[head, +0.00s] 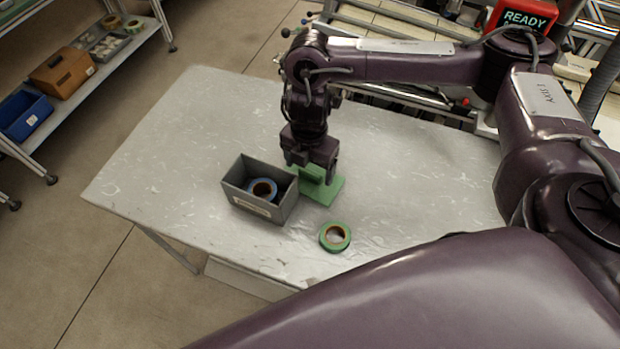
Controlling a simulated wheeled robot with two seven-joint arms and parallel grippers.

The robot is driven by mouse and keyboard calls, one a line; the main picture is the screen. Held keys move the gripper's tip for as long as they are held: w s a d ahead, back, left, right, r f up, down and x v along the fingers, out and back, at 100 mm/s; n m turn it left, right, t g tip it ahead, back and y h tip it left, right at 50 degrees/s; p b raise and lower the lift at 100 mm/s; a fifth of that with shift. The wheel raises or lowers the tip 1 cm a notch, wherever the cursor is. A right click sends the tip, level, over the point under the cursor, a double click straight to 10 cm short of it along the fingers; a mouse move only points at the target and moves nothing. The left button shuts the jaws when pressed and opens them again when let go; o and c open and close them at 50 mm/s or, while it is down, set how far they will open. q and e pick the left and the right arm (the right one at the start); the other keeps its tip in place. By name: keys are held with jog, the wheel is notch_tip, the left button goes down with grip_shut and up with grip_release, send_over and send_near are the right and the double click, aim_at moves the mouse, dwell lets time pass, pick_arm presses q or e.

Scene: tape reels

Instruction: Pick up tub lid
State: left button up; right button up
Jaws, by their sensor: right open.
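The tub lid is a flat green plate with a raised handle (327,187), lying on the table behind and to the right of the grey tub. My right gripper (312,174) points down over the lid, its fingers at either side of the raised handle. The jaws are open; whether they touch the handle cannot be told. The grey tub (274,213) is open on top and holds a blue tape reel (263,188). A green tape reel (335,237) lies on the table in front of the lid. My left gripper is not in view.
The grey table (180,150) is clear to the left of the tub and to the right of the lid. A shelf at the upper left holds a blue bin (24,115) and a brown box (62,72). Machinery with a READY sign (525,18) stands behind.

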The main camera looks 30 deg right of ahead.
notch_tip(320, 180, down, 2)
jog(key=shift+f, duration=0.15)
jog(key=c, duration=1.1)
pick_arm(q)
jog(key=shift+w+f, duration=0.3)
